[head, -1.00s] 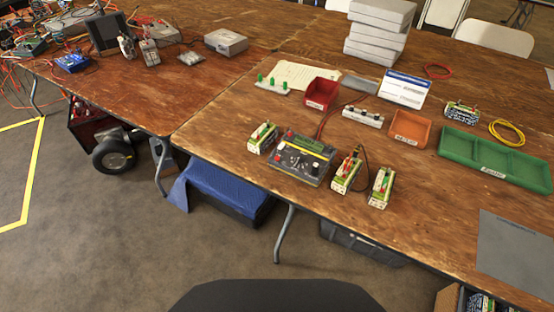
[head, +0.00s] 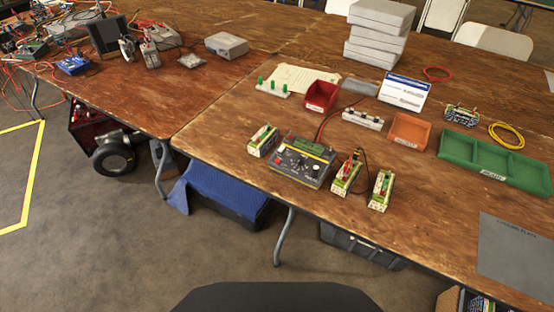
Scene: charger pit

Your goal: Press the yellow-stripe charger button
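In the head view a dark grey charger (head: 302,161) with a yellow stripe (head: 305,146) along its top face sits near the front edge of the wooden table. Its face carries a small dark screen, a dark knob and several small controls; which one is the button is too small to tell. One battery pack (head: 263,140) stands at its left. Two more packs stand at its right, one with leads (head: 346,176) and one apart from it (head: 381,190). Neither of my grippers is in view.
Behind the charger are a red bin (head: 321,96), a white power strip (head: 363,118), an orange bin (head: 410,130) and a green tray (head: 497,161). A grey mat (head: 515,245) lies at the right front. The floor in front of the table is clear.

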